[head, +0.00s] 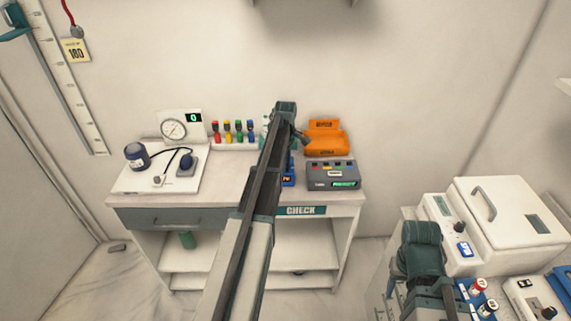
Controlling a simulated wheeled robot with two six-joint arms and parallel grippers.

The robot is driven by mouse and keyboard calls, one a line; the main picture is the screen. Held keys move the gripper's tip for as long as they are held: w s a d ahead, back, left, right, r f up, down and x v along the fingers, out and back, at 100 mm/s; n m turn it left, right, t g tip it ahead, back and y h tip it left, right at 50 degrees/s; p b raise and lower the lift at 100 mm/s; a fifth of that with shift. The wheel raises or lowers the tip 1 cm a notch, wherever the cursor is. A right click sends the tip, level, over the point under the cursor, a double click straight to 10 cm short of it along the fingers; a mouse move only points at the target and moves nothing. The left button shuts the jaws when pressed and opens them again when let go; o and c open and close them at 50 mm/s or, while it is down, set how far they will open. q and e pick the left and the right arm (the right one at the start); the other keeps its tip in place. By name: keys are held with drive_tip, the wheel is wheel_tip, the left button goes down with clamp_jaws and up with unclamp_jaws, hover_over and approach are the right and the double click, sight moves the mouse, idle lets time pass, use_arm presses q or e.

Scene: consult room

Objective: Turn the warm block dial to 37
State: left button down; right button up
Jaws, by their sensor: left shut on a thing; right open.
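My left arm runs up the middle of the head view and ends over the back of the counter. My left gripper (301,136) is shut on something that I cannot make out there. A blue label (288,179) shows partly behind this arm; whatever stands around it is mostly hidden. No dial marked as the warm block's can be picked out for certain. A black dial (459,228) sits on the front of a white lidded unit (508,217) at the right, above a blue label. My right gripper (395,286) is open in front of that unit, with its fingertips hard to see.
The counter (226,184) holds a gauge set (173,129), several coloured bottles (238,130), an orange holder (325,138) and a grey box with a green display (333,175). More devices with knobs (478,287) stand at the lower right. Floor shows between counter and right bench.

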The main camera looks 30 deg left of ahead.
use_arm(q)
drive_tip(key=m, duration=1)
drive_tip(key=shift+m, duration=0.4)
idle(0.4)
drive_tip(key=c, duration=0.7)
unclamp_jaws()
drive_tip(key=shift+o, duration=0.2)
drive_tip(key=shift+r, duration=0.1)
wheel_tip(320, 180, up, 14)
drive_tip(key=p, duration=1.4)
drive_tip(key=shift+f, duration=0.2)
